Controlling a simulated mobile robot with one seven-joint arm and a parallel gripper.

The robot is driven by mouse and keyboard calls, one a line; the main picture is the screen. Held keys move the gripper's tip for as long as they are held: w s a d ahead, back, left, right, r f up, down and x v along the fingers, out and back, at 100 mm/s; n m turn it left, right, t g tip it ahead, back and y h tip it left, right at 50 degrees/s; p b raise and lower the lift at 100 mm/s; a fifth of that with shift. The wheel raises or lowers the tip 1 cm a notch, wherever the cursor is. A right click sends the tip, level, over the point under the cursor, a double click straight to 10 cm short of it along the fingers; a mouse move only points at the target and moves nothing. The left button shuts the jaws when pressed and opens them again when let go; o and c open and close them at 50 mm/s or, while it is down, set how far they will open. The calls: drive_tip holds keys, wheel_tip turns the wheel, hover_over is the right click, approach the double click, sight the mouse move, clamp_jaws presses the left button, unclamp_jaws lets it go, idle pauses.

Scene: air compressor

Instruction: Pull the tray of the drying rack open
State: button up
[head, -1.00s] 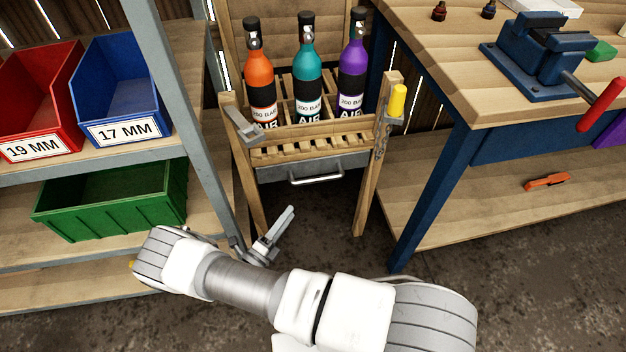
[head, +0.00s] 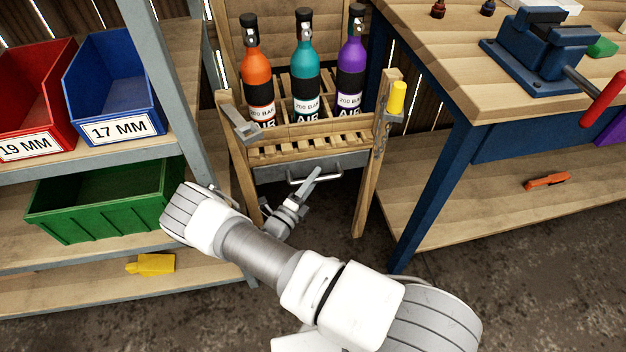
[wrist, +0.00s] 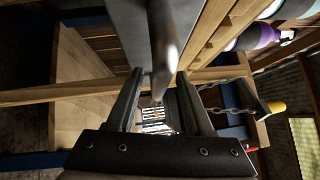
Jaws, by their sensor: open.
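The drying rack (head: 310,131) is a wooden stand holding an orange, a teal and a purple bottle. Its grey metal tray (head: 345,163) sits under the slats and looks pushed in. The tray's silver bar handle (head: 330,181) is on its front. My gripper (head: 309,182) is open at the handle, with a fingertip overlapping it in the head view. In the wrist view, the handle (wrist: 165,62) reaches down between the two open fingers (wrist: 158,100), beside the tray's grey front (wrist: 128,22). I cannot tell whether a finger touches it.
A metal shelf with red, blue and green bins (head: 105,200) stands close on the left. A workbench (head: 480,95) with a blue vise (head: 545,55) stands on the right. A chain and yellow-handled tool (head: 397,98) hang on the rack's right post.

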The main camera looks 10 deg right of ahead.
clamp_jaws()
idle(1.4)
